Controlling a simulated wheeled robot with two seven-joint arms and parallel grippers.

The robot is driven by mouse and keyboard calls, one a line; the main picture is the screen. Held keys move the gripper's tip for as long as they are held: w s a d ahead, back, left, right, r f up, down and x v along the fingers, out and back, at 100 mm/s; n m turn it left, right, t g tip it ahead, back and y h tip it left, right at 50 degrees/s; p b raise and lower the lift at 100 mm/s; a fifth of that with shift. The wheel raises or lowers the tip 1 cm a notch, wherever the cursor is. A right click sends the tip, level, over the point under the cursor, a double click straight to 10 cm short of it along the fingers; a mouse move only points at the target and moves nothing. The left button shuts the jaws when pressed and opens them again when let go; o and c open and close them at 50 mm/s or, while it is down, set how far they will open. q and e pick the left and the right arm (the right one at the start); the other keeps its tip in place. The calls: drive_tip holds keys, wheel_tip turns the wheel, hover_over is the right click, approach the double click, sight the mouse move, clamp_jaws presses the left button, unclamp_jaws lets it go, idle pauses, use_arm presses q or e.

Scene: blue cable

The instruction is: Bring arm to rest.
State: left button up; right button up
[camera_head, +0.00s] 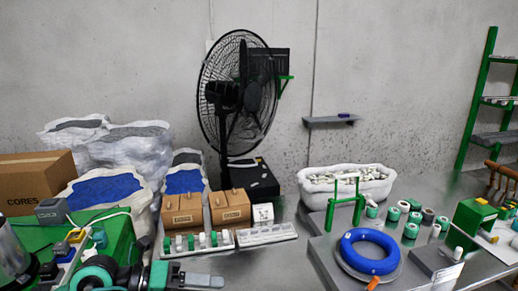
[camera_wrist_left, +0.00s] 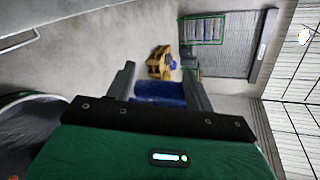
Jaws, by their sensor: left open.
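My left gripper (camera_head: 200,280) is at the bottom edge of the head view, left of centre, in front of the white strip with green and white pieces. In the left wrist view my left gripper (camera_wrist_left: 158,76) has its two fingers apart, with nothing held between them. A blue object (camera_wrist_left: 160,93) shows behind the fingers; I cannot tell what it is. The blue cable (camera_head: 369,251) lies coiled on a round grey disc at the right, well apart from my left gripper. My right gripper is not in view.
Two brown boxes (camera_head: 184,210) stand behind the strip (camera_head: 195,243). A black fan (camera_head: 238,95) stands at the back. A white bin (camera_head: 345,183), a green frame (camera_head: 345,200) and several small rolls (camera_head: 411,229) are at the right. A cardboard box (camera_head: 36,182) is at the left.

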use_arm(q)
wheel_tip(320, 180, up, 7)
drive_tip(key=s+d+n+t+h, duration=0.1)
drive_tip(key=d+n+t+h, duration=0.1)
drive_tip(key=n+t+h, duration=0.3)
drive_tip(key=w+a+n+t+y, duration=0.35)
drive_tip(key=a+n+t, duration=0.25)
drive_tip(key=n+t, duration=0.55)
drive_tip(key=s+a+f+n+g+y, duration=0.1)
drive_tip(key=a+f+n+y, duration=0.4)
drive_tip(key=f+n+y, duration=0.3)
drive_tip(key=s+a+f+n+g+y, duration=0.1)
drive_tip(key=a+f+n+g+y, duration=0.1)
drive_tip(key=a+f+n+y, duration=0.5)
drive_tip(key=s+d+f+n+g, duration=0.2)
drive_tip(key=s+f+g, duration=0.5)
drive_tip(key=s+f, duration=0.35)
drive_tip(key=s+d+f+n+g, duration=0.2)
drive_tip(key=s+f+g, duration=0.4)
drive_tip(key=s+f, duration=0.45)
wheel_tip(320, 180, down, 31)
drive_tip(key=g, duration=0.2)
drive_tip(key=s+a+f, duration=0.2)
drive_tip(key=s+f, duration=0.7)
drive_tip(key=s+a+f, duration=0.1)
drive_tip(key=s+f, duration=0.8)
drive_tip(key=s, duration=0.1)
drive_tip(key=shift+s+a+f+m+g, duration=0.15)
drive_tip(key=shift+a+f+m+g, duration=0.05)
drive_tip(key=shift+a+m+g, duration=0.15)
